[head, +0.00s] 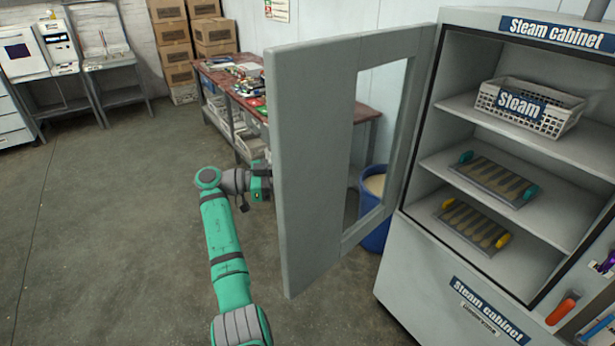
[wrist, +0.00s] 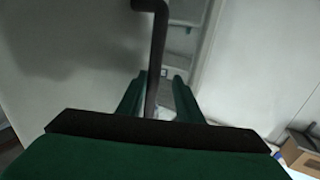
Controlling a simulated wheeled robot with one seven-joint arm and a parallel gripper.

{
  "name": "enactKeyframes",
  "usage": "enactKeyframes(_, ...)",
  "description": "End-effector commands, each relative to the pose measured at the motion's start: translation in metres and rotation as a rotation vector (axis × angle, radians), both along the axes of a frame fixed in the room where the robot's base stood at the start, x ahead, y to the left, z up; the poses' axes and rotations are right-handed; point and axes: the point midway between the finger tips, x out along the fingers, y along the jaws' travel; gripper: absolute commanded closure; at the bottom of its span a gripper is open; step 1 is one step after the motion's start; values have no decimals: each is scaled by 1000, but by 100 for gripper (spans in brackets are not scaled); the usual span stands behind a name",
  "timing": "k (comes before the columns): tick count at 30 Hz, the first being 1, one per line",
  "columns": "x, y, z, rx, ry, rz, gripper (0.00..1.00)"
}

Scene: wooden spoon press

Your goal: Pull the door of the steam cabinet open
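The steam cabinet (head: 418,262) stands at the right. Its grey door (head: 305,170), with a window opening, is swung wide open and juts out toward the left, leaving the shelves exposed. My gripper (head: 263,188) is at the door's outer face near its free edge, and the door partly hides it in the head view. In the wrist view a dark bar handle (wrist: 157,45) runs down between the two green fingers of my gripper (wrist: 160,76). The fingers are apart, with a gap beside the bar, so it is not clamped.
Inside the cabinet are a white basket (head: 545,118) and two trays (head: 492,181) (head: 472,224) of spoon shapes. A blue bin (head: 375,240) stands behind the door. A cluttered workbench (head: 228,84) and stacked boxes (head: 175,45) are farther back. The floor at left is clear.

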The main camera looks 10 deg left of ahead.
Motion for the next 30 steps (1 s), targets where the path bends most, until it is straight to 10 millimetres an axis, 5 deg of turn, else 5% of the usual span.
enactKeyframes(8, -3, 14, 1, -1, -1, 3, 68)
enactKeyframes(21, -22, 89, 0, 0, 1, 3, 68)
enactKeyframes(30, -27, 106, 0, 0, 0, 1, 68)
